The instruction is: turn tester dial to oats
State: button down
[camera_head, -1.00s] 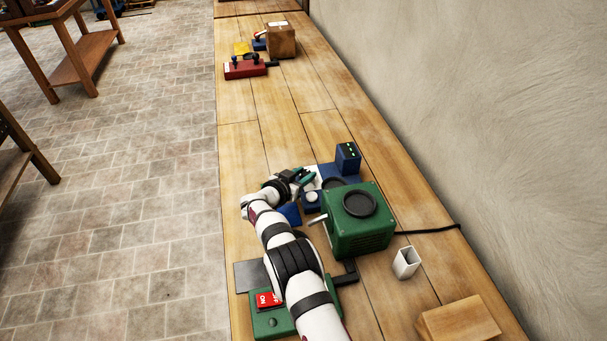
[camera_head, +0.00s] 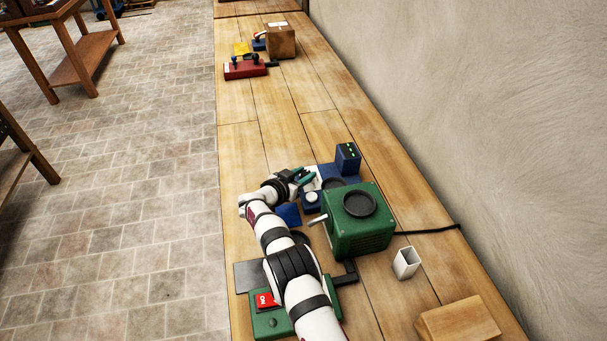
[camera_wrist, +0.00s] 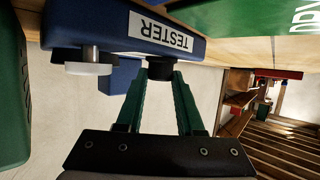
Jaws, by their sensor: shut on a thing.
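The blue tester (camera_head: 325,171) stands on the bench behind the green machine, with a small upright display (camera_head: 347,155) showing green marks. In the wrist view, the tester (camera_wrist: 125,25) shows a white TESTER label, upside down. Its black dial (camera_wrist: 160,70) sits between the fingertips of my gripper (camera_wrist: 160,78), which is shut on it. In the head view my gripper (camera_head: 304,176) is at the tester's left side, and the dial is hidden. The dial's pointer and any oats marking cannot be read.
A white round button (camera_wrist: 88,67) on a metal stem is beside the dial. The green machine (camera_head: 358,225) with a black round top stands close to my arm. A green base with a red ON switch (camera_head: 267,299) is under my arm. The bench beyond is clear up to a red device (camera_head: 245,69).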

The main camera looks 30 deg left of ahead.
jog(key=shift+w+a+r, duration=0.1)
jog(key=shift+a+r, duration=0.05)
jog(key=shift+r, duration=0.2)
jog(key=c, duration=1)
grip_release()
jog(key=o, duration=0.5)
jog(key=shift+f, duration=0.15)
jog(key=shift+c, duration=0.2)
jog(key=v, duration=1.6)
